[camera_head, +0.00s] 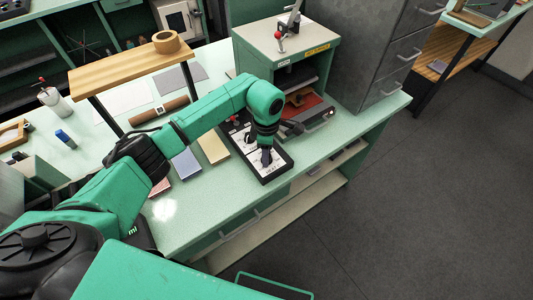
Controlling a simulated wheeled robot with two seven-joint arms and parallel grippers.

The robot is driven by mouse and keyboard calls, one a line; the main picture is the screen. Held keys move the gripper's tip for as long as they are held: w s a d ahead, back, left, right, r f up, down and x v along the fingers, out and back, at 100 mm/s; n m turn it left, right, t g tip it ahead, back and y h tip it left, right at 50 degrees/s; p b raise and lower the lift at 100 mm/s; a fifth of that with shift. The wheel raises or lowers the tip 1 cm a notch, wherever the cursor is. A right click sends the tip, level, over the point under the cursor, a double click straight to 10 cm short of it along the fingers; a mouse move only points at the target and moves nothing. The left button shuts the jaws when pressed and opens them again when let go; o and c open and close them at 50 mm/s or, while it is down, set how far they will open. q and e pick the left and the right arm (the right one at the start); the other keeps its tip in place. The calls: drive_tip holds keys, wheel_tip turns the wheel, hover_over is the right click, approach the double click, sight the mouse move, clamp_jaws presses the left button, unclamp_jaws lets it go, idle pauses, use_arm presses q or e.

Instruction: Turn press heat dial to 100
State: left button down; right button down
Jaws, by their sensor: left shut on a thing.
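The control panel (277,171) is a black-edged box with white label plates, lying on the bench in front of the press (286,45). My left gripper (266,160) points down onto the near part of this panel. It is shut on a dial there, which the fingers mostly hide. I cannot read the dial's setting or its scale. A dark knob (248,140) shows farther back on the panel. My right gripper is out of view.
The green bench (215,215) is clear along its front edge. Coloured pads (213,148) lie left of the panel. A grey drawer cabinet (385,50) stands right of the press.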

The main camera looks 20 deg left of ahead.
use_arm(q)
drive_tip(key=n+b, duration=0.2)
drive_tip(key=n, duration=0.2)
drive_tip(key=shift+w+f+b, duration=0.1)
drive_tip(key=shift+b, duration=0.3)
drive_tip(key=n+b, duration=0.2)
drive_tip(key=n, duration=0.2)
drive_tip(key=shift+n, duration=0.4)
drive_tip(key=n+b, duration=0.2)
drive_tip(key=n, duration=0.2)
drive_tip(key=shift+n, duration=0.3)
drive_tip(key=n, duration=0.2)
drive_tip(key=n+b, duration=0.1)
drive_tip(key=n, duration=0.1)
drive_tip(key=shift+r+n, duration=0.2)
drive_tip(key=shift+n, duration=0.1)
drive_tip(key=n+b, duration=0.1)
drive_tip(key=n, duration=0.3)
drive_tip(key=shift+n, duration=0.3)
drive_tip(key=n+b, duration=0.1)
drive_tip(key=n, duration=0.3)
drive_tip(key=shift+n, duration=0.3)
drive_tip(key=n, duration=0.4)
drive_tip(key=shift+r, duration=0.1)
drive_tip(key=shift+n+b, duration=0.3)
drive_tip(key=shift+n, duration=1.8)
